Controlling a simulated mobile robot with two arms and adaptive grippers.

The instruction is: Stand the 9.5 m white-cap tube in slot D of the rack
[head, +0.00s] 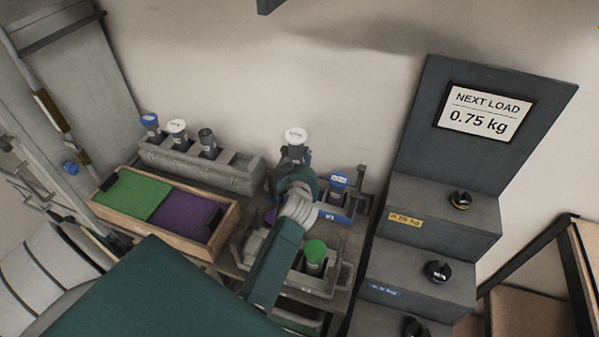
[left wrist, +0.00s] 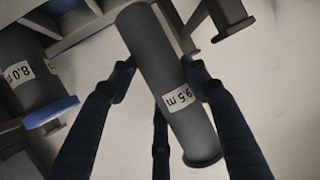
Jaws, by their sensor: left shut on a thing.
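The 9.5 m tube shows in the left wrist view (left wrist: 165,75) as a dark grey cylinder with a white "9.5 m" label. My left gripper (left wrist: 160,82) is shut on it, with a finger on each side. In the head view a white cap (head: 296,135) shows just beyond my left gripper (head: 294,160), which hides most of the tube below. The grey rack (head: 225,178) stands to the left, apart from the held tube. Its left slots hold a blue-cap, a white-cap and a dark-topped tube; its right part looks empty. Slot letters are not readable. My right gripper is not in view.
A blue-cap tube (head: 338,182) stands in a blue holder right of my gripper. A green-cap tube (head: 315,252) stands in a grey bin nearer me. A wooden tray (head: 222,236) with green and purple sections lies before the rack. Grey steps (head: 430,215) rise at right.

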